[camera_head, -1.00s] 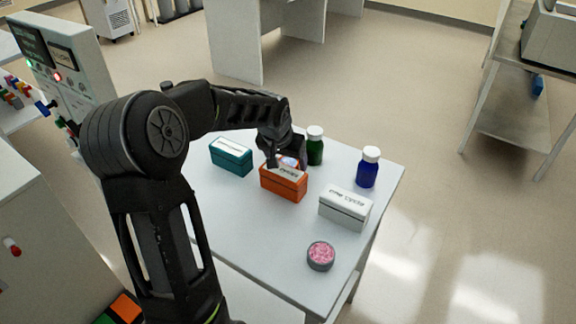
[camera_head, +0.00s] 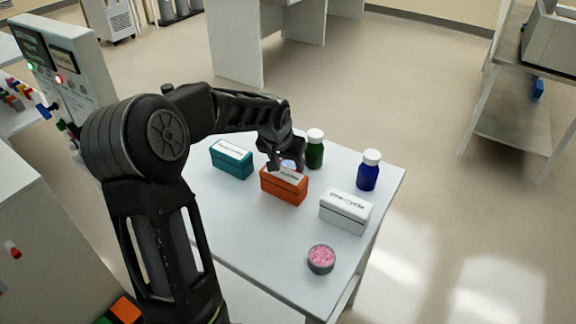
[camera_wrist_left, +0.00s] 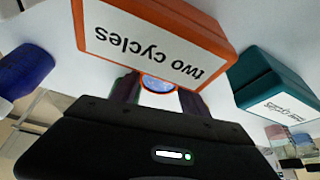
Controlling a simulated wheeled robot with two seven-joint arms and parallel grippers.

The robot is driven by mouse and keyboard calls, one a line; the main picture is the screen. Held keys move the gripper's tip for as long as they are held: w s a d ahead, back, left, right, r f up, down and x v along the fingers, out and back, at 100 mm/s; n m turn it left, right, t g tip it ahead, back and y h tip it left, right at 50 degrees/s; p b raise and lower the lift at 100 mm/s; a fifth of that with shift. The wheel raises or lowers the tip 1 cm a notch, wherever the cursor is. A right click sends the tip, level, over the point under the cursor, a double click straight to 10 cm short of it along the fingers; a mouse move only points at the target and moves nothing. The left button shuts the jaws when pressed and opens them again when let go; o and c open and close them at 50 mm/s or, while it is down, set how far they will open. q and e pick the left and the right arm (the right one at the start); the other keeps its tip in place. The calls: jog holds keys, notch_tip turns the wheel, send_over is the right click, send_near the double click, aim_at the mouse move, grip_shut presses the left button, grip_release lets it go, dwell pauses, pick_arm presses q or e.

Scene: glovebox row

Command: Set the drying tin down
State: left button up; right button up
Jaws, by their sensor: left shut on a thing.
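My left gripper (camera_head: 285,160) is shut on a small round tin with blue contents (camera_head: 290,167), just behind the orange box (camera_head: 284,189). In the left wrist view the tin (camera_wrist_left: 158,84) shows between the fingers, beside the orange box labelled "two cycles" (camera_wrist_left: 150,45). The box and gripper hide much of the tin, so I cannot tell whether it touches the white table (camera_head: 265,240). A second round tin with pink contents (camera_head: 321,259) stands at the table's front. My right gripper is not in view.
A teal box (camera_head: 232,158) stands left of the orange box and a white box (camera_head: 346,211) right of it. A green bottle (camera_head: 315,149) stands close behind the gripper, and a blue bottle (camera_head: 368,171) stands to the right. The table's front left is clear.

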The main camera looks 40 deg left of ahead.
pick_arm(q)
notch_tip(320, 180, up, 10)
dwell(0.5)
dwell(0.4)
